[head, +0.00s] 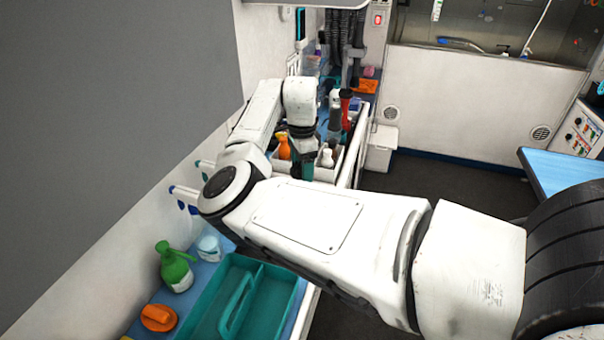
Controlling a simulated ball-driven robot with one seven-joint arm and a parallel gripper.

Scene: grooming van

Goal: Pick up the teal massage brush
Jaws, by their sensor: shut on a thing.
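My gripper (304,150) is small and partly hidden at the end of my arm, pointing down over a white bin (325,174) on the far part of the left counter. It is shut on a narrow teal thing, which looks like the teal massage brush (307,170). The brush shows just below the fingers, at the bin. I cannot tell whether it touches the bin or hangs clear of it. The fingers themselves are too small to make out clearly.
An orange bottle (284,147) and a white bottle (326,158) stand close beside my gripper. A red-and-black tool (346,105) stands behind. A blue-topped table (560,170) is at right.

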